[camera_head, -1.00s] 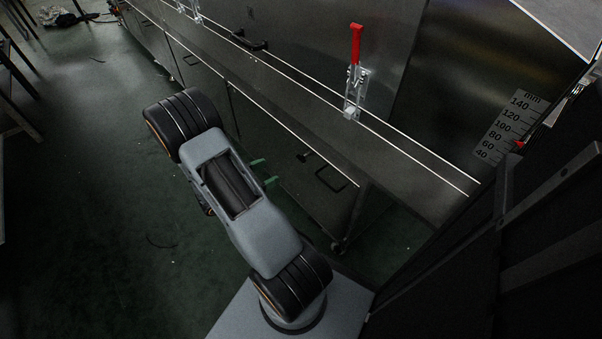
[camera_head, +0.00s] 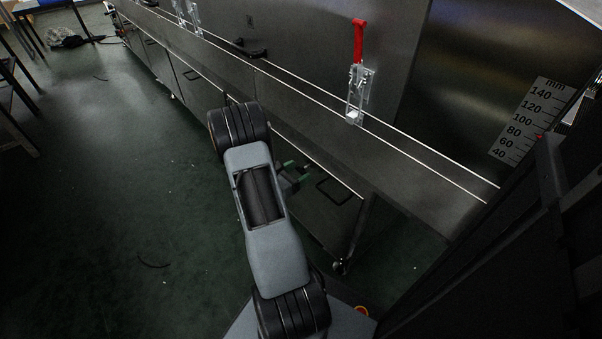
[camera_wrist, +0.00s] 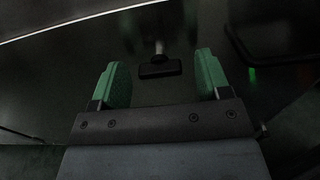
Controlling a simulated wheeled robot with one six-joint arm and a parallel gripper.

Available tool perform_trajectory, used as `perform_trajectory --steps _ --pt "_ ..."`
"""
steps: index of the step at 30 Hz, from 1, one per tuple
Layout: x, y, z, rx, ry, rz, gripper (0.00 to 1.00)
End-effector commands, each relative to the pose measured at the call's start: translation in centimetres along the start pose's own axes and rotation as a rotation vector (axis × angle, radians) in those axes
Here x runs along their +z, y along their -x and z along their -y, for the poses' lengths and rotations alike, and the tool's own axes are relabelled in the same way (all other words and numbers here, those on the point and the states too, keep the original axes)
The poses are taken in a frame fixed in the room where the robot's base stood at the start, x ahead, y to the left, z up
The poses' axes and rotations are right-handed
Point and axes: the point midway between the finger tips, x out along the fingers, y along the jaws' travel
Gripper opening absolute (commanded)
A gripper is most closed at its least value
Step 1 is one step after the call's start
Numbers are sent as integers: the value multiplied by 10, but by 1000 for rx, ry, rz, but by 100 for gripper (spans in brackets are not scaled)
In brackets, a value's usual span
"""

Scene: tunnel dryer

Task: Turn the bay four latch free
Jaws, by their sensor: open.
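A dark T-shaped latch knob (camera_wrist: 160,68) on a short metal stem shows in the wrist view, on the dark lower panel of the dryer. It lies between the lines of my two green fingers and a little beyond them. I see no contact. My gripper (camera_wrist: 161,60) is open and empty, with a finger on each side of the knob in the picture. In the head view my gripper (camera_head: 292,172) is close to the lower panel, left of a bar handle. The knob is hard to tell from the fingers there. No bay number can be read.
A bar handle (camera_head: 336,192) sits right of my gripper on the lower panel. A red-handled toggle clamp (camera_head: 358,42) stands on the ledge above. A millimetre scale (camera_head: 520,121) is at the right. The green floor at left is open.

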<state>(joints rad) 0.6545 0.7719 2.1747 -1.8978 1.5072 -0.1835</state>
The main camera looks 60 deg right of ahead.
Motion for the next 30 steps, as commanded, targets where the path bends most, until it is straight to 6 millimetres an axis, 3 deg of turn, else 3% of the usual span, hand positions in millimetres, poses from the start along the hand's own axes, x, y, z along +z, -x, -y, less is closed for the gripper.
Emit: perform_trajectory --steps 6,16,30 --pt "0 -14 0 -1 1 0 70" --pt "0 -15 0 0 1 0 70" --pt "0 -15 0 -1 1 0 25"
